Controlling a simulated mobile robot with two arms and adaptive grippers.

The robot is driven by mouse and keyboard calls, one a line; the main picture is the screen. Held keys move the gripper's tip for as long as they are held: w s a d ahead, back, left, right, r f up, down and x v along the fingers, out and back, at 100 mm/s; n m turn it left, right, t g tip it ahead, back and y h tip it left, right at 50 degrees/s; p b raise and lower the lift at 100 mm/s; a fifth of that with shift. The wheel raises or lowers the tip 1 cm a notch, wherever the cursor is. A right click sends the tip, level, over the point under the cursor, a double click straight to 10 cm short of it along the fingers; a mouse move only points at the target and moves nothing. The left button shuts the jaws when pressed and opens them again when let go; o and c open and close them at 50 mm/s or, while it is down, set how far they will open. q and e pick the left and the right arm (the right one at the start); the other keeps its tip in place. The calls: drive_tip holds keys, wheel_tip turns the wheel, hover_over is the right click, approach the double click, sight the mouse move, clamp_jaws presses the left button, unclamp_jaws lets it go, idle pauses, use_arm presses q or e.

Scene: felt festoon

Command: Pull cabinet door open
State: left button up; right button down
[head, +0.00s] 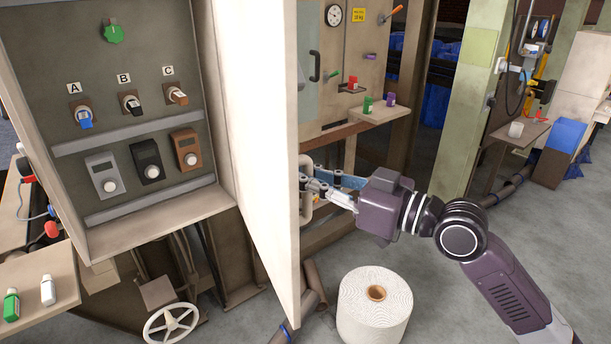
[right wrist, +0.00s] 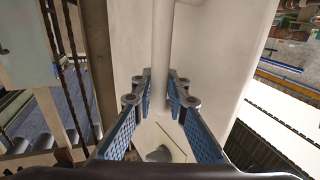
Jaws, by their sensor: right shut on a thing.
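The cabinet (head: 130,130) stands at the left of the head view. Its cream door (head: 262,130) stands open, swung out toward me, with the inside panel exposed. My right gripper (head: 318,186) is on the door's outer side, shut on the cream door handle (head: 305,207). In the right wrist view, the fingers (right wrist: 161,92) lie on both sides of the upright handle bar (right wrist: 162,50), in front of the door's pale face (right wrist: 215,60). My left gripper is not in view.
A large white roll (head: 375,305) stands on the floor below my right arm. A second cabinet (head: 340,70) with a small shelf (head: 362,115) is behind the door. A green post (head: 462,110) rises behind my arm. A white handwheel (head: 170,325) is below the cabinet.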

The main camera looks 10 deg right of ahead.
drive_tip(key=shift+f, duration=0.2)
drive_tip(key=c, duration=1.9)
unclamp_jaws()
drive_tip(key=shift+r, duration=0.15)
drive_tip(key=v, duration=1.2)
drive_tip(key=shift+s, duration=0.1)
